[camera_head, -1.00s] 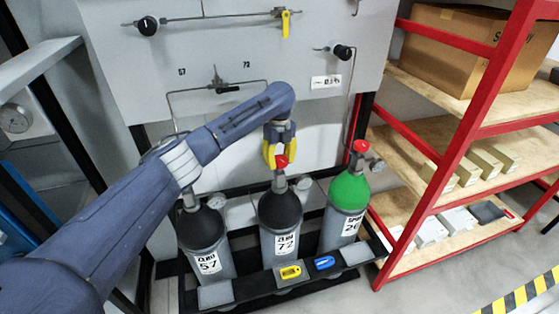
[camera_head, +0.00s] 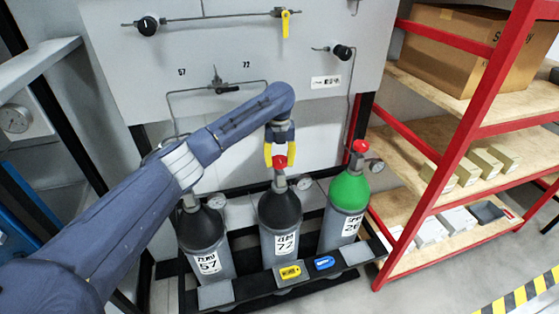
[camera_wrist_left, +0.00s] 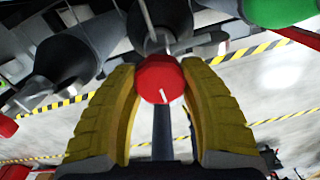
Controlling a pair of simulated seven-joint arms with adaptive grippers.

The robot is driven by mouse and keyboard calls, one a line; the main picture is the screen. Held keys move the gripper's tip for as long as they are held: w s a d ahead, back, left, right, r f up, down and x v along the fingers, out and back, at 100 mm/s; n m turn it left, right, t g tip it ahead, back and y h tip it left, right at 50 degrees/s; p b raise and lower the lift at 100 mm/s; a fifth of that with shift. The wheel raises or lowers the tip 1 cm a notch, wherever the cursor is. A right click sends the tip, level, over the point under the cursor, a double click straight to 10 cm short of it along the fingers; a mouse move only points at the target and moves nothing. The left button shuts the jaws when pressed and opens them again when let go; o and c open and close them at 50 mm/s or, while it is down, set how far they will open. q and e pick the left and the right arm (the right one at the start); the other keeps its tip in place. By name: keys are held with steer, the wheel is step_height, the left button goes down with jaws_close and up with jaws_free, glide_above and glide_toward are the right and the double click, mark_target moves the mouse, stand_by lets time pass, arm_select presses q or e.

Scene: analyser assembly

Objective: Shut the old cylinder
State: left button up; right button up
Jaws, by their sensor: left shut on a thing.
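Three gas cylinders stand in a rack: a black-topped one marked 57 (camera_head: 205,240) at left, a black-topped one marked 72 (camera_head: 282,225) in the middle, and a green-topped one (camera_head: 345,210) at right. My left gripper (camera_head: 281,157) is above cylinder 72, with its yellow fingers at the red valve knob (camera_head: 280,162). In the left wrist view the fingers lie on both sides of the red knob (camera_wrist_left: 160,80), which carries a white mark. The cylinder's neck shows behind it. The valve of cylinder 57 is partly hidden by my arm. My right gripper does not show.
A grey panel (camera_head: 300,85) with black knobs, a yellow lever (camera_head: 285,22) and thin pipes stands behind. A yellow tag (camera_head: 290,272) and a blue tag (camera_head: 325,263) lie on the rack's front bar. A red-framed shelf (camera_head: 440,160) stands at right.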

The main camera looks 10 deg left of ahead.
mark_target(280, 159)
arm_select(q)
steer(key=o, duration=1.3)
step_height(280, 159, up, 12)
stand_by(0.3)
